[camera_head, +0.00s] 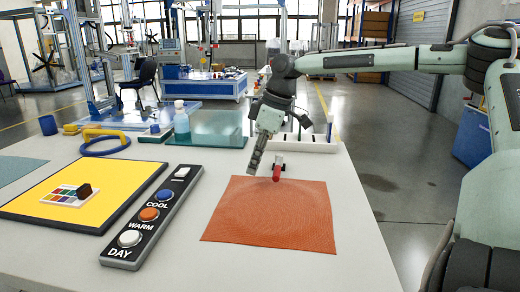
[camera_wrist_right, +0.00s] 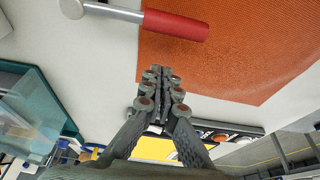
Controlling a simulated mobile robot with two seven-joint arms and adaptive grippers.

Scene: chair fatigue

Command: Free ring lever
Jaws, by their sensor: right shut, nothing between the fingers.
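A small lever with a red handle (camera_head: 276,173) lies at the far edge of the orange mat (camera_head: 270,222). In the right wrist view the red handle (camera_wrist_right: 177,25) joins a metal rod that ends in a round metal cap (camera_wrist_right: 71,8). My right gripper (camera_head: 252,172) points down just left of the lever, apart from it. Its fingers (camera_wrist_right: 160,76) are shut together and empty, with the handle beyond their tips. My left gripper is out of view.
A button panel (camera_head: 150,218) and a yellow board (camera_head: 40,208) with a colour palette (camera_head: 66,195) fill the left. A teal glass slab (camera_head: 222,128), a bottle (camera_head: 181,122) and a white rack stand at the back. The table's right front is clear.

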